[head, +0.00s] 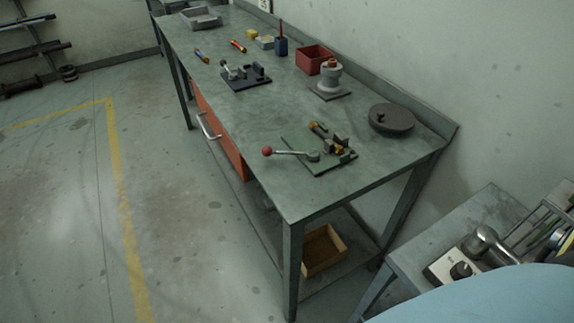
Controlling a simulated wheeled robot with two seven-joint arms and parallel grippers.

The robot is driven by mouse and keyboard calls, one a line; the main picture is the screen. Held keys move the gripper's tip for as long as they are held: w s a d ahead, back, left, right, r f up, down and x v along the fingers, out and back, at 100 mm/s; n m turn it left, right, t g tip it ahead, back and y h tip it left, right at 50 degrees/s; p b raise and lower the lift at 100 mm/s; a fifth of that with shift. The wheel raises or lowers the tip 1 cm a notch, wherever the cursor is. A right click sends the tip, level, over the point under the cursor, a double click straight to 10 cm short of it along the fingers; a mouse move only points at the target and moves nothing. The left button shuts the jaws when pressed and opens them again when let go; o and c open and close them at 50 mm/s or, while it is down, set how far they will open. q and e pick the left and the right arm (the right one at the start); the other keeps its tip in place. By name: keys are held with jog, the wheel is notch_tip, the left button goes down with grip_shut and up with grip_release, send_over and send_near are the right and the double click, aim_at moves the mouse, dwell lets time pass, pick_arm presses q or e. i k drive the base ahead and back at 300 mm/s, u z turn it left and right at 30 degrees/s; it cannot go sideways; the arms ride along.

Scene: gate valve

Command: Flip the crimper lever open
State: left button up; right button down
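A bench device that looks like the crimper sits on a green plate (300,158) near the front right of the workbench. Its metal lever (290,153) sticks out to the left, low and close to level, past the plate toward the bench's front edge. A red ball knob (266,151) caps the lever's free end. Dark and brass-coloured parts (336,142) stand on the plate's right side; their details are too small to tell. Neither of my grippers is in view, and nothing touches the lever.
On the workbench (230,105) are a dark round disc (391,119), a grey valve-like piece (328,84), a red bin (314,59) and a clamp on a black plate (247,76). A drawer handle (208,127) juts from the front. Another bench (425,235) stands right. Floor at left is clear.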

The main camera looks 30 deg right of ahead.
aim_at(312, 153)
jog(key=k, duration=0.35)
jog(key=u, duration=0.85)
jog(key=i, duration=0.6)
jog(key=z, duration=1.45)
